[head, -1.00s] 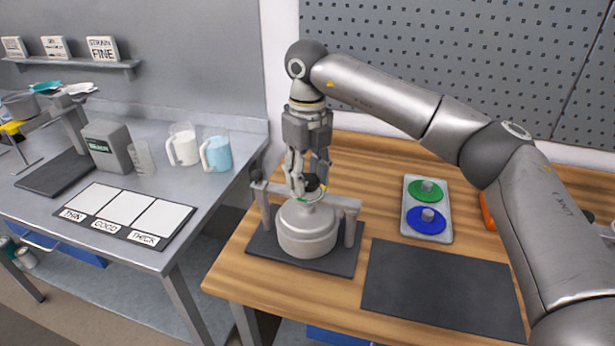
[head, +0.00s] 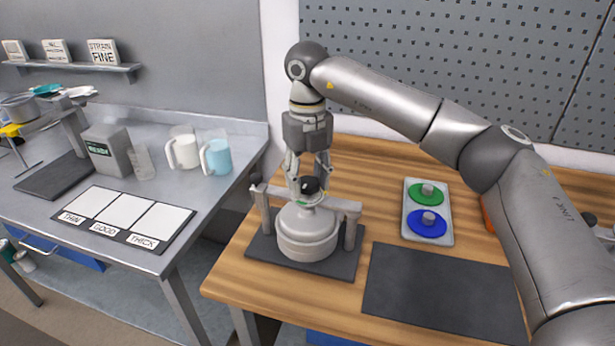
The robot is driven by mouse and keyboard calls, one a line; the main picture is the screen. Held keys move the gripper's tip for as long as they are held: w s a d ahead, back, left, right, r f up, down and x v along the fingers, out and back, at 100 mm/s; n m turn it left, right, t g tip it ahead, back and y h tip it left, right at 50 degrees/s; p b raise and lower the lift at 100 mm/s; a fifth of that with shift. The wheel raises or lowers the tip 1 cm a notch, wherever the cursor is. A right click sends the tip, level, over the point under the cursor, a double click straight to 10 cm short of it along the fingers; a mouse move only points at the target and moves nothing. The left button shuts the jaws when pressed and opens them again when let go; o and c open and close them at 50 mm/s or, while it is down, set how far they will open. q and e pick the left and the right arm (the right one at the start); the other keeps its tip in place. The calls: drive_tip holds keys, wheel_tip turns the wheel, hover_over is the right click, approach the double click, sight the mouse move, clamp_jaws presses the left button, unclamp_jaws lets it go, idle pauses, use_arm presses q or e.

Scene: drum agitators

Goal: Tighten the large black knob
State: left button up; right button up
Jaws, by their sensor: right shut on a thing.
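My right gripper (head: 309,191) points straight down from above. Its fingers are around the knob and shut on it. The fingertips partly hide the knob's sides and base. A small green mark shows at the foot of the knob. My left gripper is not in view.
The stand is on a dark mat (head: 262,247) on the wooden table. To the right are a tray (head: 411,236) with green and blue discs and an empty dark mat (head: 440,290). A metal bench (head: 240,150) with jugs is at left.

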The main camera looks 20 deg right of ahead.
sight(307, 181)
drive_tip(key=o, duration=1)
drive_tip(key=shift+r, duration=0.2)
drive_tip(key=shift+o, duration=0.2)
drive_tip(key=shift+f, duration=0.1)
wheel_tip(307, 181, up, 12)
